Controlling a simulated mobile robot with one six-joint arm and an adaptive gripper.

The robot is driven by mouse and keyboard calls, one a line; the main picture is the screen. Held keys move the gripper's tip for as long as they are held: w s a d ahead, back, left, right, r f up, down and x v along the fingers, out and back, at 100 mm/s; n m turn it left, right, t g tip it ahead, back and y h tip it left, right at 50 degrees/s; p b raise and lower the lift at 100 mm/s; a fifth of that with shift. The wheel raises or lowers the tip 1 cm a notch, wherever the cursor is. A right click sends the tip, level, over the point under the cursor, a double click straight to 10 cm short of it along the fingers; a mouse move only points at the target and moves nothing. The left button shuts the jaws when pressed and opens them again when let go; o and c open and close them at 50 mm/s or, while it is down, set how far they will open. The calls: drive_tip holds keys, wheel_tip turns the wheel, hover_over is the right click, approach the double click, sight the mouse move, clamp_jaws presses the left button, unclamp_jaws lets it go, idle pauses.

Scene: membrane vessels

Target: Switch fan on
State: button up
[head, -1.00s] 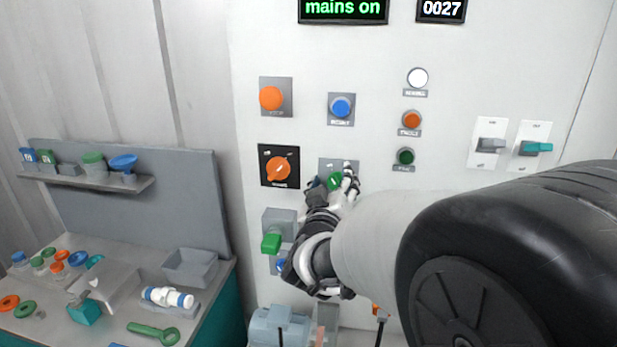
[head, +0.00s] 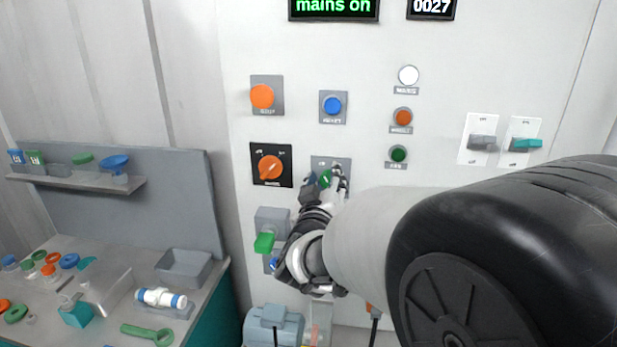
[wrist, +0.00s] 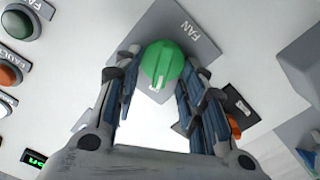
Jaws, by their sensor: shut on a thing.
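The fan switch is a green round knob (wrist: 162,64) on a grey plate labelled FAN (wrist: 196,32) in the wrist view. In the head view the green knob (head: 325,179) shows partly behind my gripper (head: 327,183). My gripper (wrist: 152,78) is shut on the green knob, with one finger on each side of it. A pale pointer mark shows on the knob's near side.
An orange mains knob (head: 270,168) sits just left, with a green-handled switch (head: 265,243) below it. Lamps (head: 399,154) and two levers (head: 482,143) are to the right. A workbench (head: 215,285) with loose parts stands at the left.

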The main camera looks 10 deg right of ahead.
drive_tip(key=shift+m+b, duration=0.3)
drive_tip(key=m+b, duration=0.2)
drive_tip(key=m, duration=0.1)
drive_tip(key=m+b, duration=0.3)
drive_tip(key=m, duration=0.1)
drive_tip(key=d+m+b, duration=0.1)
drive_tip(key=m+b, duration=0.2)
drive_tip(key=m, duration=0.1)
drive_tip(key=shift+s+d+f, duration=0.1)
drive_tip(key=shift+s, duration=0.05)
idle(0.4)
drive_tip(key=o, duration=1)
drive_tip(key=shift+c, duration=0.2)
drive_tip(key=shift+s, duration=0.1)
drive_tip(key=v, duration=1.2)
